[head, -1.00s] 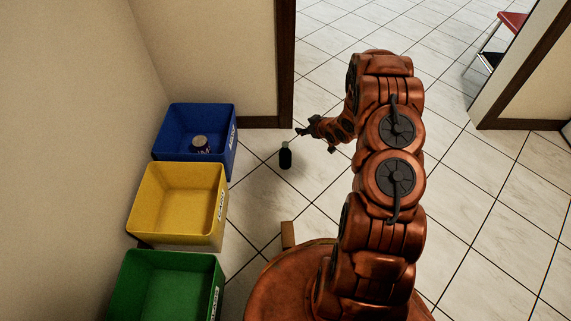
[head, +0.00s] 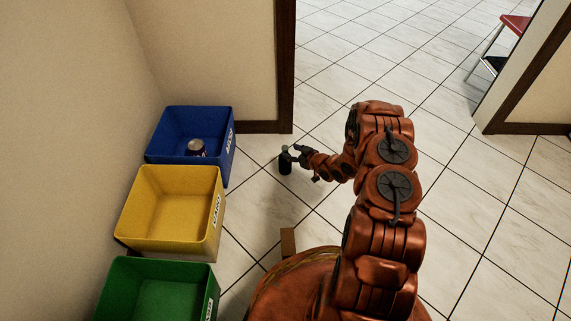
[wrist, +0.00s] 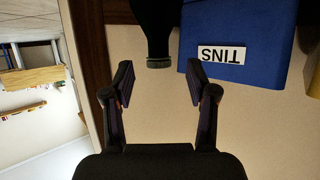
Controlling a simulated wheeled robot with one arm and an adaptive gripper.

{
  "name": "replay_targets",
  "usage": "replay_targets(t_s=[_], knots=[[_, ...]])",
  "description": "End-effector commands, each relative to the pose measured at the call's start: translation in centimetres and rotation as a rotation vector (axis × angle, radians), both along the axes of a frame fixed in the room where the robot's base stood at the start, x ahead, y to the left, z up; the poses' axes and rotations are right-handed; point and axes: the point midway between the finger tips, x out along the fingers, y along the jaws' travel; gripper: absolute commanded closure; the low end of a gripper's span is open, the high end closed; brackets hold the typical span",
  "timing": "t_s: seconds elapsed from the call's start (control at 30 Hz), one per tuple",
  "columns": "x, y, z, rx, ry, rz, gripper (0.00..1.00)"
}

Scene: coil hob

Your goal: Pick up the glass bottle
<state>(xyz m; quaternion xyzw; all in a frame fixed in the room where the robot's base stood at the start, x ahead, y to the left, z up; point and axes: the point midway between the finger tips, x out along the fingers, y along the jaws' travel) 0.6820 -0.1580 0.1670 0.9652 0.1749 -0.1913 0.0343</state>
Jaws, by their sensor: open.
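The dark glass bottle (head: 285,168) stands upright on the tiled floor, to the right of the blue bin. My gripper (head: 291,155) is at its upper part in the head view, with the fingers partly covering the bottle's top. In the wrist view, which is upside down, my gripper (wrist: 158,82) is open, with a finger on each side. The bottle (wrist: 154,28) shows at the top centre of that view, its neck end pointing down the picture, between the lines of the two fingers.
A blue bin (head: 229,155) holding a can (head: 196,148), a yellow bin (head: 130,222) and a green bin (head: 108,290) stand in a row along the left wall. A dark door frame (head: 284,70) rises behind the bottle. The floor to the right is clear.

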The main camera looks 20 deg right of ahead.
Motion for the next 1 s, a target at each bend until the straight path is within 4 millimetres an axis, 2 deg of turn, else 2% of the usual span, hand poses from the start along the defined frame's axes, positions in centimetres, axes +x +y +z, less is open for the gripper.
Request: replay_targets(t_s=[0.3,0.6,1.0], knots=[[3.5,1.2,-1.7,-0.002,-0.001,0.003,0.43],[4.0,1.4,-1.7,0.000,0.001,0.001,0.43],[4.0,1.3,-1.7,0.000,0.001,0.000,0.84]])
